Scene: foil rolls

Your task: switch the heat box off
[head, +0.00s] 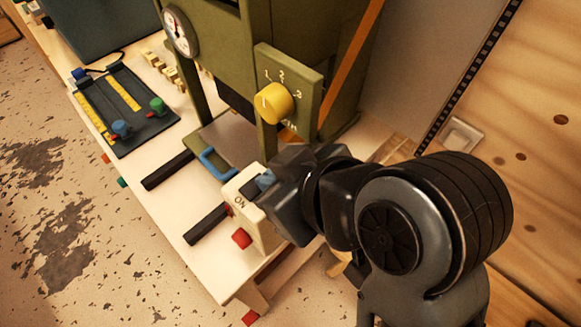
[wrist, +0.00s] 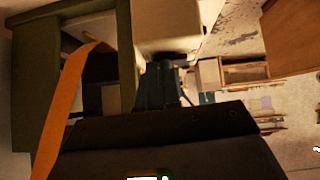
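The olive-green heat box (head: 230,45) stands on the pale bench, with a round gauge (head: 179,31) and a yellow knob (head: 273,103) on a numbered plate. In front of it, a cream switch box (head: 247,198) marked "ON" sits at the bench's near end. My gripper (head: 266,181) is at the top of this switch box, close to or touching it. A blue part shows by the fingertips, and the gripper hides much of the switch. I cannot tell its opening. In the wrist view the green frame (wrist: 35,90) is at the left, and my dark gripper body fills the bottom.
An orange strap (head: 350,60) runs down the heat box's side and shows in the wrist view (wrist: 68,105). A blue handle (head: 216,165), black bars (head: 207,223) and a red knob (head: 241,238) are near the switch box. A black tray (head: 140,132) lies further left.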

